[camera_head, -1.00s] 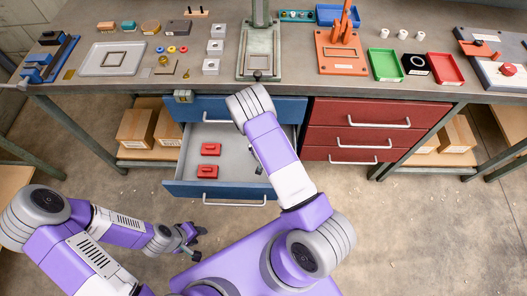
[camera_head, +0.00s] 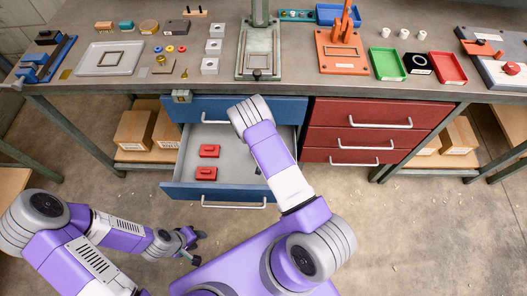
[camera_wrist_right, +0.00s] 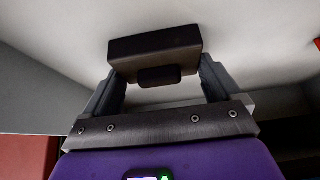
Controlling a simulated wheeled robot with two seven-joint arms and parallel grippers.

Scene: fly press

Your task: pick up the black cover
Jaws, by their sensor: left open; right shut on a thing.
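The black cover (camera_wrist_right: 155,42) is a dark block with a smaller raised grip, in the right wrist view. My right gripper (camera_wrist_right: 158,76) has its two fingers on either side of that grip and is shut on it. A pale surface, likely the drawer interior, lies behind the cover. In the head view my right forearm hides the cover and most of the right gripper, over the right part of the open drawer (camera_head: 228,137). My left gripper (camera_head: 192,243) is open and empty, low at the left, away from the bench.
Two red covers (camera_head: 209,151) (camera_head: 206,173) lie in the left part of the drawer. The blue drawer front (camera_head: 222,194) stands out from the bench. Red drawers (camera_head: 370,115) are closed to its right. A press (camera_head: 259,55) and trays stand on the bench top.

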